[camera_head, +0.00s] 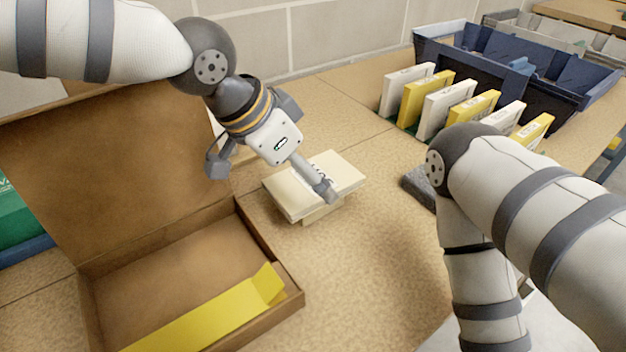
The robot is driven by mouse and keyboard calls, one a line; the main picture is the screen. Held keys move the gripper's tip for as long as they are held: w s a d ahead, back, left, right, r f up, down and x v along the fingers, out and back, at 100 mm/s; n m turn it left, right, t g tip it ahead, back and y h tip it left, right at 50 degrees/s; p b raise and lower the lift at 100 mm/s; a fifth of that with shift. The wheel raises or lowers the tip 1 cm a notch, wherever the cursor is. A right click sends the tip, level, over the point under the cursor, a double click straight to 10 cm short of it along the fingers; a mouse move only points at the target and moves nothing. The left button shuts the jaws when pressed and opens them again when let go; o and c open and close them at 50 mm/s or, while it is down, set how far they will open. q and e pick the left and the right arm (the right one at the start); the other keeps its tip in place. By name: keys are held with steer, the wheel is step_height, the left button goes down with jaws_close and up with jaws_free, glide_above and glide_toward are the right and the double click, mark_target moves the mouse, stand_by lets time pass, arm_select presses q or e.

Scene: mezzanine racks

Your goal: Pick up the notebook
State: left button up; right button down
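A cream, flat, book-like block (345,172) with dark print on its cover lies on the tan worktop, raised on a smaller pale piece under it. It looks like the notebook, but I cannot read the cover. My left gripper (318,182) reaches down from the upper left, and its grey tip overlaps the block's front right part in the picture. I cannot tell whether it touches the block or is above it, nor how its fingers are set. My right arm comes in from the right, and its gripper is out of the picture.
An open cardboard box (170,265) with a yellow flap piece (215,318) stands at the left. Several white and yellow boxes (447,108) stand in a row before a blue bin (500,60). A dark grey block (418,187) lies beside my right arm. The front middle worktop is clear.

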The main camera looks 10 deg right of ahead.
arm_select(q)
steer(key=shift+x, duration=1)
steer(key=c, duration=1.3)
